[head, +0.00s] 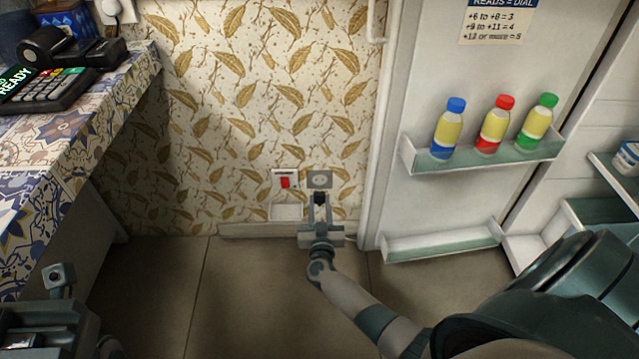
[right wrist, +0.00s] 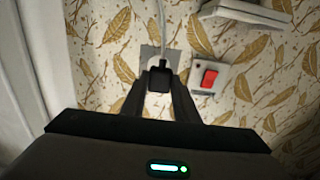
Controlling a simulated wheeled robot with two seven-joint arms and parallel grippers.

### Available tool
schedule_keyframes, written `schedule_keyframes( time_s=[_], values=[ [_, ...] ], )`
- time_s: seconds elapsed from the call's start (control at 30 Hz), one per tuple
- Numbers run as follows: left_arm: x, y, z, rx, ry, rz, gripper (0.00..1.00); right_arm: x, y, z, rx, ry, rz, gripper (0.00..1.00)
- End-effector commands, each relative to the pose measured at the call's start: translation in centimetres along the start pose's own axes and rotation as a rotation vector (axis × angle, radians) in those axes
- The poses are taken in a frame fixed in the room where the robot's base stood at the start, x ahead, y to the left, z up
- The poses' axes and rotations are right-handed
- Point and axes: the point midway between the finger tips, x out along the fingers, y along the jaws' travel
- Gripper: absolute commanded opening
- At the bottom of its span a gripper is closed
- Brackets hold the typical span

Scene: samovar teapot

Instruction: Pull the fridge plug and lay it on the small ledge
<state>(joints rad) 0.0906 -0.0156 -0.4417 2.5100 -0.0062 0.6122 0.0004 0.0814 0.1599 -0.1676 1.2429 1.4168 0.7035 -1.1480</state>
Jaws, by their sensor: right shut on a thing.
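My right gripper (head: 320,200) is at the wall socket (head: 319,179), a grey plate low on the patterned wall. It is shut on the dark fridge plug (head: 319,198), which shows between its fingers in the right wrist view (right wrist: 159,79). A white cord (right wrist: 162,25) runs from the plug. The socket's pale face shows just above the plug in the head view; I cannot tell whether the pins are clear of it. The small white ledge (head: 286,212) is empty, below and left of the socket. My left gripper (head: 58,278) shows partly at the lower left; its jaws are unclear.
A red switch (head: 285,182) sits beside the socket, above the ledge. The open fridge door (head: 395,165), with bottles on its shelf (head: 480,156), stands close on the right. A tiled counter (head: 90,105) with a card terminal is on the left. The floor between is clear.

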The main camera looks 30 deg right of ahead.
Motion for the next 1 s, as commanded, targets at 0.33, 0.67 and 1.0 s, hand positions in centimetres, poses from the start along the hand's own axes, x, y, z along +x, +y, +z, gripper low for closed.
schedule_keyframes(
  time_s=[0.33,0.67,1.0],
  values=[
    [0.2,0.0,0.0,0.000,0.000,0.000,0.00,-0.8,-0.8,0.4,0.001,-0.002,0.000,0.00],
    [0.3,0.0,0.0,0.000,0.000,0.000,0.00,-1.6,-1.5,0.7,0.002,-0.001,0.000,0.00],
    [0.4,0.0,0.0,0.000,0.000,0.000,0.00,-2.4,-2.2,1.1,0.001,-0.001,0.000,0.00]
  ],
)
